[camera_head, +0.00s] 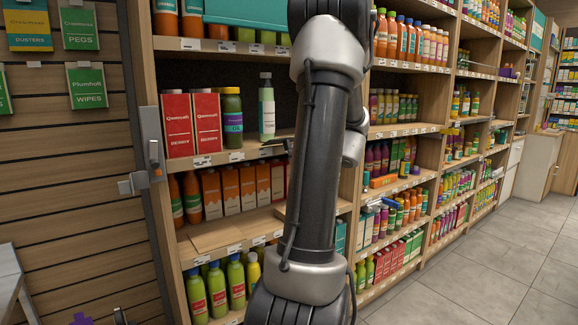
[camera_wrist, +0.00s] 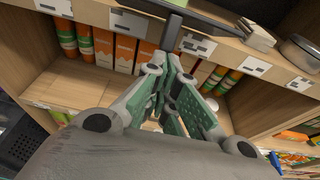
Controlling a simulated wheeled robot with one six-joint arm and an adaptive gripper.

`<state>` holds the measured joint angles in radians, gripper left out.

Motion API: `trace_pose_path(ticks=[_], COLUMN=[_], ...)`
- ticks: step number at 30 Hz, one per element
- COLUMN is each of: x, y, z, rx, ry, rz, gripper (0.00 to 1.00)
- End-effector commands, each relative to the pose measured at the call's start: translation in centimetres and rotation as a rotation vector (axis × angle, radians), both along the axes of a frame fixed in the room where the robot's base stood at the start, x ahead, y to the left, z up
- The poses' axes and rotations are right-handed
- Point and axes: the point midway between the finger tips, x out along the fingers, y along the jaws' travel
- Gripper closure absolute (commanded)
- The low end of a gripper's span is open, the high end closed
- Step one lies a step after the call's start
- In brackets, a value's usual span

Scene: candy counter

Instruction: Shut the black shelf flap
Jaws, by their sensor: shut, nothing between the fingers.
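A black flat piece (camera_wrist: 195,14), which looks like the shelf flap, lies along the upper shelf's front edge in the wrist view. A dark grey bar (camera_wrist: 173,32) hangs from it over the label strip. In the head view only a small dark part (camera_head: 272,150) shows at that shelf edge, beside my arm; the rest is hidden. My gripper (camera_wrist: 170,70) has green-padded fingers, shut and empty, pointing at the shelf just below the bar. I cannot tell whether the fingertips touch the bar. The head view hides my gripper behind my arm.
Two red boxes (camera_head: 192,124), a green jar (camera_head: 232,123) and a pale bottle (camera_head: 267,108) stand on the upper shelf. Orange cartons (camera_head: 228,190) stand below. A metal latch (camera_head: 155,158) sits on the left post. The tiled floor (camera_head: 490,250) at right is clear.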

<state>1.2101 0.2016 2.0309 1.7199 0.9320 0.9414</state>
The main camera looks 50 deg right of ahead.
Motion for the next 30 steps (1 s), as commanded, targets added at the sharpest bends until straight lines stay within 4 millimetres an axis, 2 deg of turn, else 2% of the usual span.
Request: trace_pose_path(ticks=[3,21,30], x=[0.1,1.1,2.1], y=[0.0,-0.2,-0.5], z=[1.5,6.7,8.7], rx=[0.014,0.156,0.162], ry=[0.104,0.654,0.659], rz=[0.004,0.005,0.002], gripper=[1.0,1.0,1.0])
